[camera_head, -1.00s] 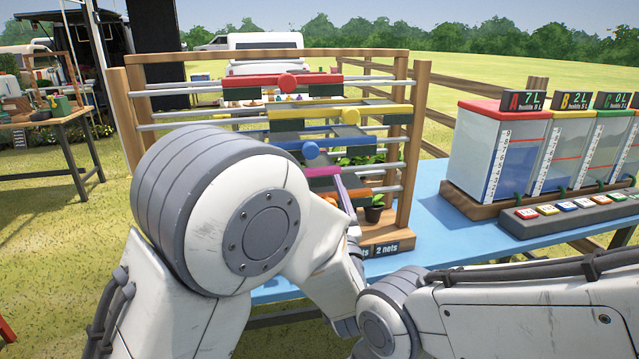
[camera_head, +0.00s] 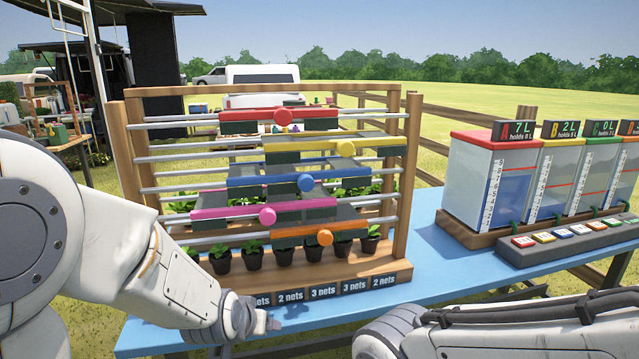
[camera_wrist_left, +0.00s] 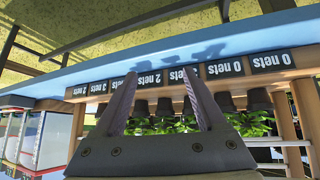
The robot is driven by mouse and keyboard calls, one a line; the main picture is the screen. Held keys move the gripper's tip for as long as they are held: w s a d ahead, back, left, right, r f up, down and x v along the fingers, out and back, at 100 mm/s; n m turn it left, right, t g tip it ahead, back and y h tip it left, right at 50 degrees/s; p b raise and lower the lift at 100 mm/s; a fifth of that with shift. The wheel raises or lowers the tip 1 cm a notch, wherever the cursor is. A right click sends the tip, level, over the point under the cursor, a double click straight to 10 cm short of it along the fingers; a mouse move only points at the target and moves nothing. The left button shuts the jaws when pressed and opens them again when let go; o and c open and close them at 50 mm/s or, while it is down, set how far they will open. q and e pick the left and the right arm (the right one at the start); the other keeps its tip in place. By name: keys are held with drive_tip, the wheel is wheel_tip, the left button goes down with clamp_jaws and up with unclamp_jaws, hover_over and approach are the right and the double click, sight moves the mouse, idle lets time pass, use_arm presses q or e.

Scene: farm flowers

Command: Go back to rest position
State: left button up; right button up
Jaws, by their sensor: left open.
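My left arm comes in from the left in the head view, and its gripper (camera_head: 272,322) is in front of the wooden rack's lower edge, above the blue table (camera_head: 330,312). In the left wrist view the gripper's two fingers (camera_wrist_left: 160,100) stand apart with nothing between them. Beyond them are the rack's net-count labels and several potted plants (camera_wrist_left: 165,115). My right arm lies low at the right of the head view; its gripper is out of view.
The wooden rack (camera_head: 395,200) holds sliding panels with coloured bars and knobs, above a row of potted plants (camera_head: 285,252). Clear tanks (camera_head: 495,185) and a button panel (camera_head: 560,238) stand on the table's right. The table's front middle is clear.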

use_arm(q)
drive_tip(key=s+a+f+g+y, duration=0.1)
drive_tip(key=s+a+f+g, duration=0.15)
drive_tip(key=s, duration=0.35)
drive_tip(key=s+a+f+g, duration=0.1)
drive_tip(key=s+a+g, duration=0.25)
drive_tip(key=s, duration=0.25)
drive_tip(key=s+d+r+m+g+h, duration=0.1)
drive_tip(key=s+d+r+m, duration=0.2)
drive_tip(key=s+d, duration=0.4)
drive_tip(key=s+d+r+m+g, duration=0.1)
drive_tip(key=s+d+r+m, duration=0.25)
drive_tip(key=s+d, duration=0.25)
wheel_tip(320, 180, up, 14)
drive_tip(key=p, duration=1.5)
drive_tip(key=shift+s+d, duration=0.15)
drive_tip(key=shift+s, duration=0.25)
